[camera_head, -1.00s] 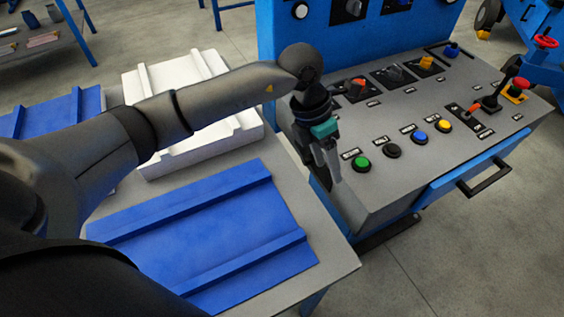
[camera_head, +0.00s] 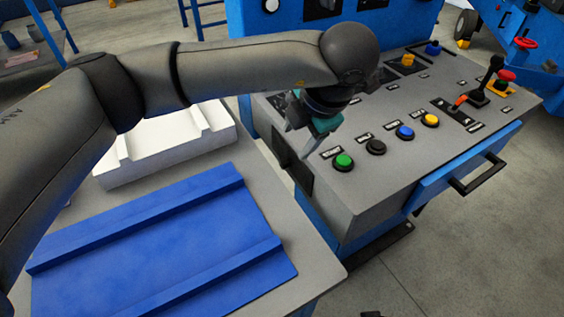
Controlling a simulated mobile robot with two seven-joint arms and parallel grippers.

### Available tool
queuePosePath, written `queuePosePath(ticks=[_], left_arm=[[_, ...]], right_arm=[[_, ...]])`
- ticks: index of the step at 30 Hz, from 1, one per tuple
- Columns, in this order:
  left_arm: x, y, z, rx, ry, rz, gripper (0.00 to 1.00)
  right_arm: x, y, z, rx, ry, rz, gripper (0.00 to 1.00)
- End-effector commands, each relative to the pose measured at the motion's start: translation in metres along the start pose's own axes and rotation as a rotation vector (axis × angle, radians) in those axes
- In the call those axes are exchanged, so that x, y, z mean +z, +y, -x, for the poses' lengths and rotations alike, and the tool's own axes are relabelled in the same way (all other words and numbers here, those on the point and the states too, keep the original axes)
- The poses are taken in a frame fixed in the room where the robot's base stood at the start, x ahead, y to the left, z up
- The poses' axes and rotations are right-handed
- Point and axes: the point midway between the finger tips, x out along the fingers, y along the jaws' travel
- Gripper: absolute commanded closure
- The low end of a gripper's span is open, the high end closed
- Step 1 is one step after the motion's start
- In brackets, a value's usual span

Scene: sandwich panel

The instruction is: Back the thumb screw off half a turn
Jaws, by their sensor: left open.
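My left gripper (camera_head: 310,138), with a teal band, is open over the left edge of the grey control panel (camera_head: 385,130). Its fingers point down, above a black plate (camera_head: 294,165) on the panel's left side. I cannot pick out a thumb screw for certain; the gripper and forearm hide part of the panel's left end. A blue knob (camera_head: 433,48) and an orange knob (camera_head: 408,60) show at the back of the panel. My right gripper is not in view.
Green (camera_head: 343,161), black (camera_head: 376,147), blue (camera_head: 405,132) and yellow (camera_head: 430,120) buttons line the panel front. A blue panel (camera_head: 160,245) and white panel (camera_head: 165,150) lie on the grey table (camera_head: 315,262).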

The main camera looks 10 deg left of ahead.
Motion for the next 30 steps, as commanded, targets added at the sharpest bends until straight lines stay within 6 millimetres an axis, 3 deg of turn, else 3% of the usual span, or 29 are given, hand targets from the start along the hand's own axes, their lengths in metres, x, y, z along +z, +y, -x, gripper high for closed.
queuePosePath(ticks=[3, 18, 30], left_arm=[[-0.001, -0.001, -0.025, -0.002, 0.003, 0.001, 0.38], [-0.001, -0.002, -0.101, -0.003, 0.002, 0.0, 0.38], [0.0, 0.0, -0.122, -0.002, -0.001, -0.001, 0.38]], right_arm=[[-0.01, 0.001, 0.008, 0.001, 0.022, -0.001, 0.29], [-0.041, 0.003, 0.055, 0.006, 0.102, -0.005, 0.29], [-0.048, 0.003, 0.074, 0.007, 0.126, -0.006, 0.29]])
